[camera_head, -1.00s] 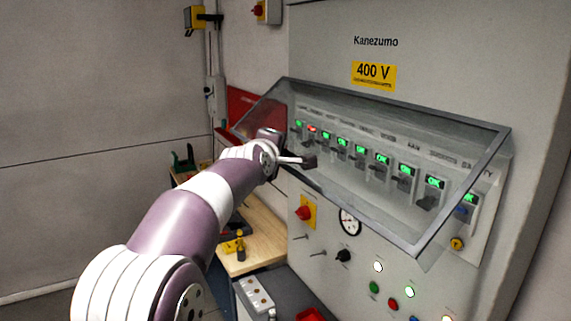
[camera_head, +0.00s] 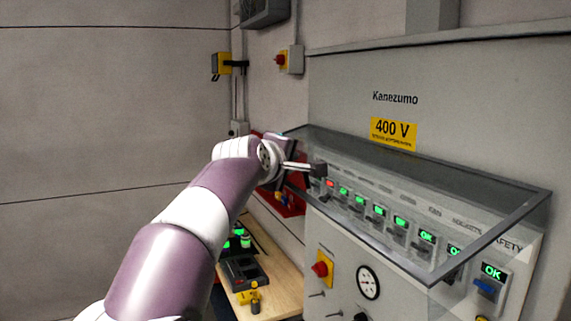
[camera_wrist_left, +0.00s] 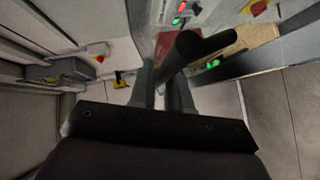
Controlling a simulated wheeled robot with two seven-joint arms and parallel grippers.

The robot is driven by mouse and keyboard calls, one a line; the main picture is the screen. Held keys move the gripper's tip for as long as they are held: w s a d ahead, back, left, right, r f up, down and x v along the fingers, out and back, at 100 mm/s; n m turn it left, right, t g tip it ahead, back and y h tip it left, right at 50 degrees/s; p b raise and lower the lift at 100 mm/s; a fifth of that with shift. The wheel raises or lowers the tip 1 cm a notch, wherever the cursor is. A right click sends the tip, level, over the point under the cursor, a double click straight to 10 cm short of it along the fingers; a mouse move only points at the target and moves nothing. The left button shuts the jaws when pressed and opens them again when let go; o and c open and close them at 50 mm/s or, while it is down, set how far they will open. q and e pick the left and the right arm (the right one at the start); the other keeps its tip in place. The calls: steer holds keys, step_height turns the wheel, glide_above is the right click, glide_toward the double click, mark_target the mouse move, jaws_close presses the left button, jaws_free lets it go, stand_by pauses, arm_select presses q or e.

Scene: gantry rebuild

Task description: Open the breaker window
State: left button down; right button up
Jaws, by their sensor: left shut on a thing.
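The breaker window (camera_head: 490,238) is a clear cover with a dark grey frame on the grey cabinet. In the head view it stands swung out and up from the panel, its far edge along the top. My left gripper (camera_head: 318,170) is at the window's left part, shut on the window; the exact contact is hard to see. In the left wrist view its dark fingers (camera_wrist_left: 175,90) show close together, with a dark bar by them. Behind the window is a row of breakers (camera_head: 398,222) with green displays and one red. My right gripper is not in view.
A gauge (camera_head: 368,282) and a red knob on a yellow plate (camera_head: 321,268) sit below the window. A wooden bench (camera_head: 280,284) with small devices stands left of the cabinet. A red-and-yellow switch box (camera_head: 290,59) is on the back wall.

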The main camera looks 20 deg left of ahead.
arm_select(q)
steer(key=shift+d+r, duration=0.1)
stand_by(0.3)
steer(key=c, duration=1.3)
jaws_free()
steer(key=shift+o, duration=0.5)
steer(key=shift+d, duration=0.5)
steer(key=a+b+v, duration=0.1)
steer(key=b+v, duration=0.4)
steer(key=v, duration=0.7)
steer(key=shift+s+d+r+b, duration=0.2)
steer(key=shift+s+d+b, duration=0.05)
steer(key=shift+d+b, duration=0.15)
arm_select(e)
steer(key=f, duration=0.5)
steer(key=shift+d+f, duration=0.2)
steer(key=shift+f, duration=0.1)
arm_select(q)
steer(key=shift+d, duration=0.1)
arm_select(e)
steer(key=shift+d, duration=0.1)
